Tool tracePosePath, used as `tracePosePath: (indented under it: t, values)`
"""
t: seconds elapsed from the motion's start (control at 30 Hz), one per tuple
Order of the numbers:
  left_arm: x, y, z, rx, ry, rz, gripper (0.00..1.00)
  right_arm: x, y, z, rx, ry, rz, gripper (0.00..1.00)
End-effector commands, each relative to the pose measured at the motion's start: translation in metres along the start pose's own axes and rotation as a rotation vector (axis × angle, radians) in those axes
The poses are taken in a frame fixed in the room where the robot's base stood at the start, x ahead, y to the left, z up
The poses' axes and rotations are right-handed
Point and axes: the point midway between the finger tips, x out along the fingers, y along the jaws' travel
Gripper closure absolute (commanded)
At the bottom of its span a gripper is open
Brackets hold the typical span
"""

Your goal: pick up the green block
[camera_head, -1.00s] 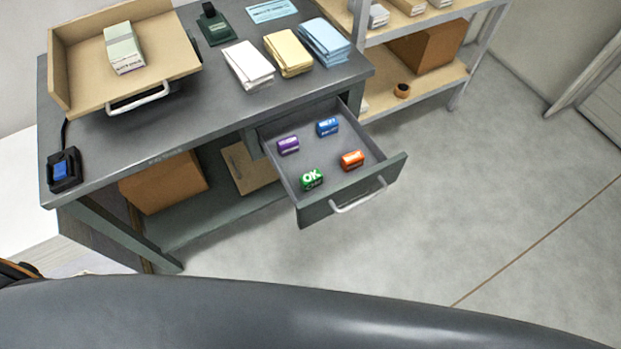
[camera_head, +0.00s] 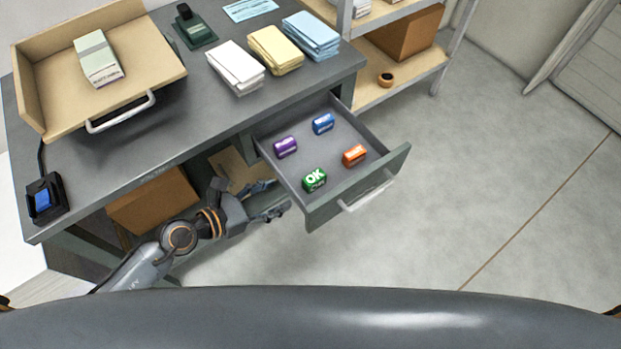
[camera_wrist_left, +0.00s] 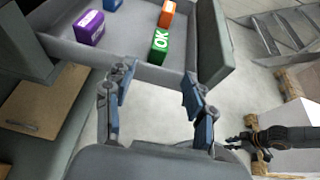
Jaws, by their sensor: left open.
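The green block (camera_head: 314,180), marked "OK", sits in the open drawer (camera_head: 327,215) near its front left corner. It also shows in the left wrist view (camera_wrist_left: 160,46), beyond the fingertips. My left gripper (camera_head: 277,198) is to the left of the drawer, outside its side wall, apart from the green block. In the left wrist view its two fingers (camera_wrist_left: 157,82) are spread with nothing between them. My right gripper is not seen in the head view. A dark gripper-like part at the right of the left wrist view cannot be made out surely.
The drawer also holds a purple block (camera_head: 285,146), a blue block (camera_head: 323,123) and an orange block (camera_head: 354,155). The drawer's side wall stands between my left gripper and the green block. The desk (camera_head: 190,140) overhangs at the left. The floor (camera_head: 470,190) at right is clear.

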Motion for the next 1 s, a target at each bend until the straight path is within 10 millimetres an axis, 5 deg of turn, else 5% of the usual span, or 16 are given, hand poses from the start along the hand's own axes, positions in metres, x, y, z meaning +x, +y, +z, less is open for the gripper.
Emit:
tracePosePath:
  t: [0.3, 1.0]
  values:
    - [0.061, 0.001, 0.001, -0.007, -0.004, 0.002, 0.45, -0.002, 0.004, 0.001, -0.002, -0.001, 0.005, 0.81]
    - [0.131, 0.001, 0.0, -0.009, -0.001, 0.002, 0.45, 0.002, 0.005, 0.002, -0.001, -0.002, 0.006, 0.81]
